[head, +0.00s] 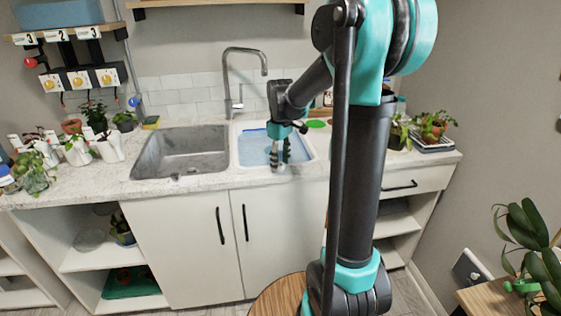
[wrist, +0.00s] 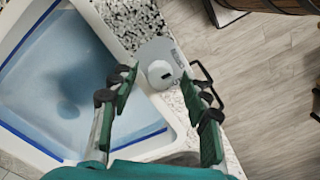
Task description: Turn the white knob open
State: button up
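The white knob (wrist: 160,72) shows in the wrist view on a round grey plate (wrist: 172,55). The plate lies on the speckled counter between the basin rim and the counter's front edge. My gripper (wrist: 159,86) is open, with its two green-padded fingers apart. In this view the knob appears between the fingertips, and no finger visibly touches it. In the head view my gripper (head: 279,155) points down over the front of the right basin. The knob is too small or hidden to make out there.
The right basin (head: 254,149) holds blue water, and the left grey basin (head: 180,152) looks empty. A tall faucet (head: 229,85) stands behind them. Potted plants line the counter's left end, with more at the right. A wooden round top (head: 275,298) is in front.

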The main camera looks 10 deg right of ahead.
aim_at(281, 163)
jog(key=shift+r, duration=0.15)
notch_tip(281, 163, up, 12)
dwell(0.6)
jog(key=s+d+f+m+t, duration=0.2)
jog(key=s+f+m, duration=0.2)
jog(key=s+f, duration=0.6)
jog(key=s+d+f+m+t, duration=0.2)
jog(key=s+f+m, duration=0.3)
jog(key=s+f, duration=0.6)
jog(key=shift+s+f, duration=0.2)
jog(key=shift+f, duration=0.1)
